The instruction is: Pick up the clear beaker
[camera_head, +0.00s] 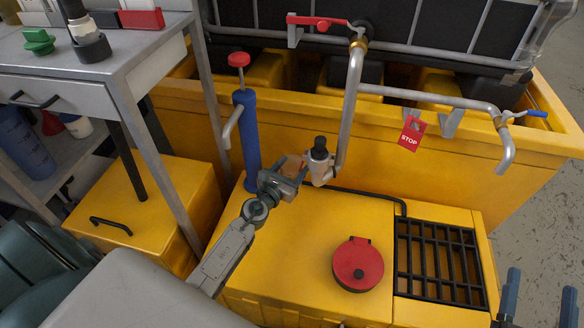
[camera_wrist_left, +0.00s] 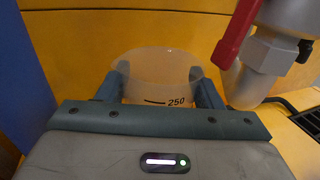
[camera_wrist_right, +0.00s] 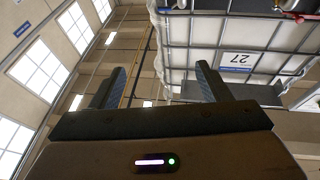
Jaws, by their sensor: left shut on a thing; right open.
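The clear beaker (camera_wrist_left: 155,72) shows in the left wrist view as a translucent, round-rimmed vessel with a dark "250" mark. My left gripper (camera_wrist_left: 160,88) is shut on it, one finger on each side. In the head view the beaker (camera_head: 292,165) is small and partly hidden behind my left gripper (camera_head: 290,171), just left of the grey spout of a tap. I cannot tell whether its base touches the yellow surface. My right gripper (camera_wrist_right: 158,80) is open and empty, pointing up toward windows and a white caged tank. In the head view its blue fingertips (camera_head: 538,298) show at the bottom right edge.
A grey tap and pipe (camera_head: 350,110) stand close right of the beaker. A blue cylinder with a red knob (camera_head: 246,140) stands close left. The yellow box top (camera_head: 290,240) carries a red lid (camera_head: 358,264) and a black grate (camera_head: 440,262). A grey bench (camera_head: 140,50) stands left.

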